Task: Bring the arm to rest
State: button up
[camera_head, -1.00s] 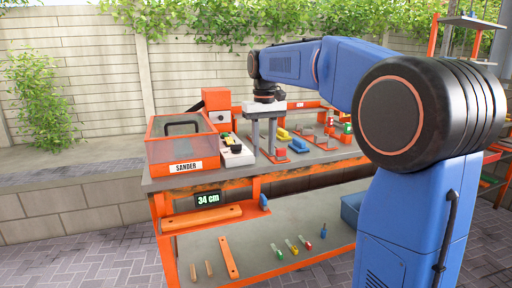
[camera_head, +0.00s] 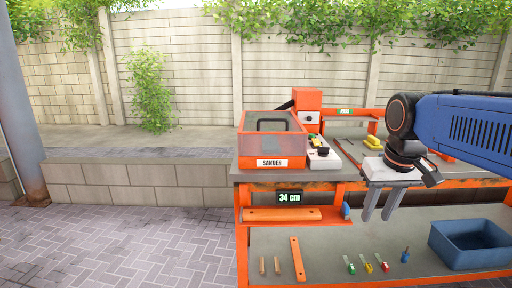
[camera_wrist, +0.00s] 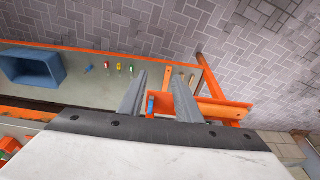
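My gripper (camera_head: 378,217) hangs in front of the workbench at the right, with its two grey fingers pointing down and apart. In the wrist view my gripper (camera_wrist: 160,82) shows an empty gap between the fingers, with orange shelf parts behind it. The blue arm reaches in from the right edge in the head view. The workbench (camera_head: 350,182) has an orange frame and a grey top.
An orange box labelled SANDER (camera_head: 272,148) stands on the bench's left part. A 34 cm display (camera_head: 290,198) hangs on the front. The lower shelf holds a blue bin (camera_head: 468,243), orange boards and several small coloured tools. Paved floor (camera_head: 120,245) lies clear at left.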

jog(key=s+f+t, duration=0.2)
jog(key=s+f, duration=1)
jog(key=s, duration=0.1)
jog(key=shift+s+a+f, duration=0.15)
jog(key=shift+s+f, duration=0.2)
